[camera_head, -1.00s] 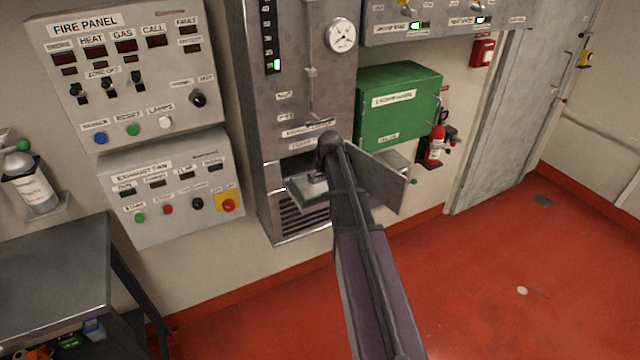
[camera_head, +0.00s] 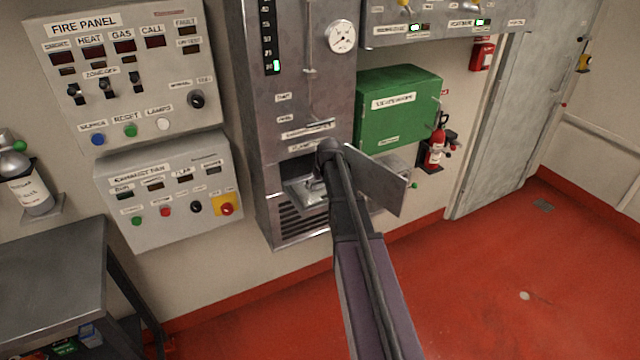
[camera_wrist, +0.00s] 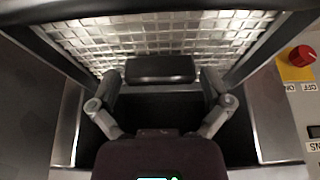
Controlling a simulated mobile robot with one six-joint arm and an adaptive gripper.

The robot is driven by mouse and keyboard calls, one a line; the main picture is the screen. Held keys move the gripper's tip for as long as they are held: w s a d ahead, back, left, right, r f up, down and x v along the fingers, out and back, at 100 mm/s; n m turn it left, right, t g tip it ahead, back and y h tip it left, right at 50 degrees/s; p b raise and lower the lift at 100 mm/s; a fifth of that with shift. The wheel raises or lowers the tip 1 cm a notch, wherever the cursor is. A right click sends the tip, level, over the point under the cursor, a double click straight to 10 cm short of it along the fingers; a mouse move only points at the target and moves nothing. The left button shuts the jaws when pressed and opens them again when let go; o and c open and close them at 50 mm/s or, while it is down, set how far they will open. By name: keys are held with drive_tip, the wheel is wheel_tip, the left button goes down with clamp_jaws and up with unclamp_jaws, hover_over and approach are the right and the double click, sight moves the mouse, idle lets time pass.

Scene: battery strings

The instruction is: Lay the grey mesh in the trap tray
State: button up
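The trap tray (camera_head: 299,192) sits at the low opening of the tall metal cabinet. In the wrist view, the grey mesh (camera_wrist: 165,35) is a shiny square-grid sheet at the top, between the dark side edges of the tray (camera_wrist: 262,48). It looks level and inside the tray, but I cannot tell whether it rests on the bottom. A black block (camera_wrist: 160,68) is at its near edge. My gripper (camera_wrist: 160,82) has a finger at each side of this block; whether they press on it is unclear. In the head view, my arm hides part of the tray and the fingertips.
An open grey door flap (camera_head: 378,180) stands just right of the tray. The green box (camera_head: 398,105) hangs above it. The exhaust fan panel (camera_head: 170,190) is left of the cabinet (camera_head: 300,80). A metal table (camera_head: 50,270) stands at lower left. Red floor at right is clear.

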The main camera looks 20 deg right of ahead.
drive_tip(key=shift+r, duration=0.15)
drive_tip(key=p+v, duration=1.1)
drive_tip(key=v, duration=0.1)
idle(0.7)
idle(0.6)
drive_tip(key=s+a+f+g, duration=0.1)
drive_tip(key=s+a+g, duration=0.3)
drive_tip(key=s+a, duration=1.7)
drive_tip(key=shift+s+a+f+g, duration=0.2)
drive_tip(key=shift+a+g, duration=0.1)
drive_tip(key=shift+a, duration=0.5)
drive_tip(key=shift+w, duration=0.1)
